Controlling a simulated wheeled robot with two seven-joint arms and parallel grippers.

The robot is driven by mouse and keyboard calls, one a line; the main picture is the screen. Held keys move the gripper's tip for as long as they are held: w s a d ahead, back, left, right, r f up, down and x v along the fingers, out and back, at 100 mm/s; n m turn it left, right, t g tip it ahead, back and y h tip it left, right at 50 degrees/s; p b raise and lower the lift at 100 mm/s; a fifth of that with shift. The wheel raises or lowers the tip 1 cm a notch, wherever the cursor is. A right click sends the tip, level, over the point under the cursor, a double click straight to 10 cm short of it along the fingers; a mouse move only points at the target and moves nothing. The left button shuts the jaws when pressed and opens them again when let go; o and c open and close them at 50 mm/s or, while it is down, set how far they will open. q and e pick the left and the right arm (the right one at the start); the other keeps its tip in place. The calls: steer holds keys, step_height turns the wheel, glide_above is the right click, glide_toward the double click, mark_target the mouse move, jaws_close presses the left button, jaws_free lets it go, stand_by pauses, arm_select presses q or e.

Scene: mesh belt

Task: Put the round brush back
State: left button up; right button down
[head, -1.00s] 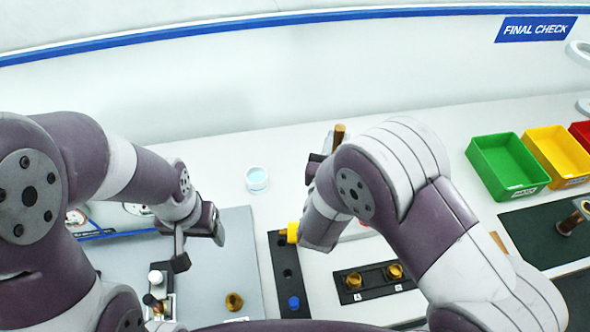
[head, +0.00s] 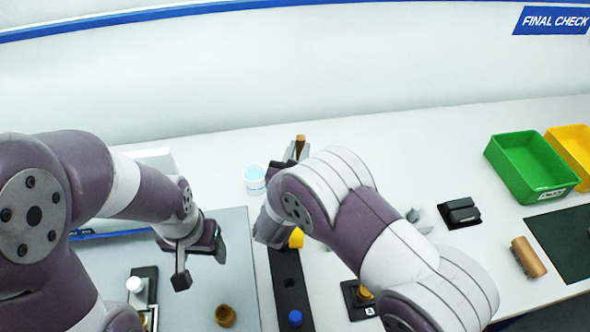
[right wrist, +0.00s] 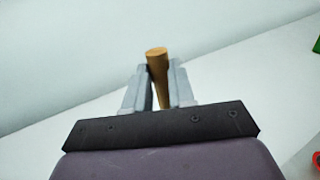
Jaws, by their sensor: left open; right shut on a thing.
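My right gripper (head: 298,150) is shut on a brown wooden handle, which I take to be the round brush (head: 300,142). The handle sticks up between the fingers and also shows in the right wrist view (right wrist: 158,64); its lower end is hidden. A black strip holder (head: 288,270) lies on the table below my right wrist, with a yellow piece (head: 296,238) and a blue piece (head: 295,317) in it. The yellow piece is partly covered by my arm. My left gripper (head: 200,260) is open and empty above the grey mat.
A small white tub with blue contents (head: 255,187) stands just left of my right gripper. A green bin (head: 540,185) and a yellow bin (head: 575,140) stand at right. A brown cylinder (head: 528,257) and black block (head: 460,213) lie nearer. The back of the table is mostly clear.

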steer(key=shift+w+a+f, duration=0.3)
steer(key=shift+f, duration=0.15)
step_height(320, 180, down, 4)
steer(key=shift+w+r+b, duration=0.1)
steer(key=shift+b, duration=0.35)
steer(key=shift+f+b, duration=0.2)
steer(key=shift+b, duration=0.15)
steer(key=c, duration=1)
jaws_free()
steer(key=shift+o, duration=0.2)
